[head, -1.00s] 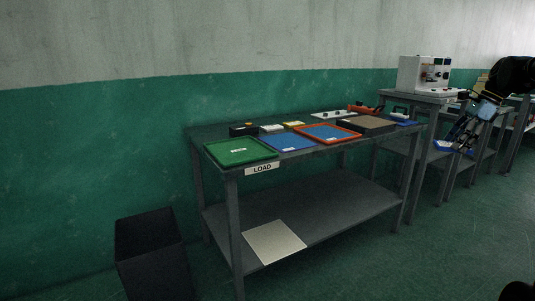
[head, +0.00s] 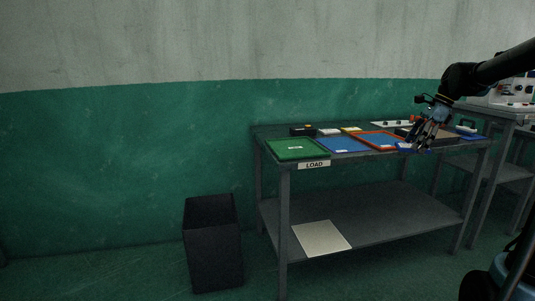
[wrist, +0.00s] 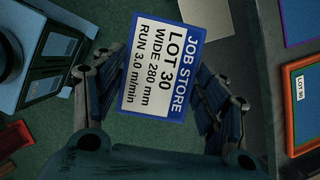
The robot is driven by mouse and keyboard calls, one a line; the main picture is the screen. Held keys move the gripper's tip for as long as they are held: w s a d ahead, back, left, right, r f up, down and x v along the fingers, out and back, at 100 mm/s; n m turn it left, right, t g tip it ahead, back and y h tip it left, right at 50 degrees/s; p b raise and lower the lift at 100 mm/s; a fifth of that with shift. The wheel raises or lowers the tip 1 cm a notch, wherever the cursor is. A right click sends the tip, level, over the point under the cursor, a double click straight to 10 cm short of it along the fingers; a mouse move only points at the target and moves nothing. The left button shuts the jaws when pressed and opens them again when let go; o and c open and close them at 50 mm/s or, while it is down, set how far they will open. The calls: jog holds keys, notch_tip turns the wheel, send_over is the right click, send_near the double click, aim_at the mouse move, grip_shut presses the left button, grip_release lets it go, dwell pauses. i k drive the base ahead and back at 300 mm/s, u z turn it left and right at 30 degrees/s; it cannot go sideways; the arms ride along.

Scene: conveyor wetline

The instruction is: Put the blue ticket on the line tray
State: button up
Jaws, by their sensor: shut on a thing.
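My gripper (head: 426,140) is shut on the blue ticket (head: 408,148), in front of the right part of the LOAD table in the head view. In the wrist view the blue ticket (wrist: 163,68) is a blue-bordered white card between the fingers (wrist: 160,92), reading JOB STORE, LOT 30, WIDE 280 mm, RUN 3.0 m/min. On the table are a green tray (head: 275,148), a blue tray (head: 345,146) and an orange-rimmed tray (head: 366,135) with a blue inside. No readable label tells me which one is the line tray. The orange rim also shows in the wrist view (wrist: 289,110).
The grey table (head: 285,172) has a lower shelf with a pale sheet (head: 321,238). A dark bin (head: 213,245) stands on the floor to its left. Small items line the table's back. Another table stands at right.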

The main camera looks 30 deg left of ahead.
aim_at(295, 148)
jog(key=u, duration=1)
jog(key=i, duration=1)
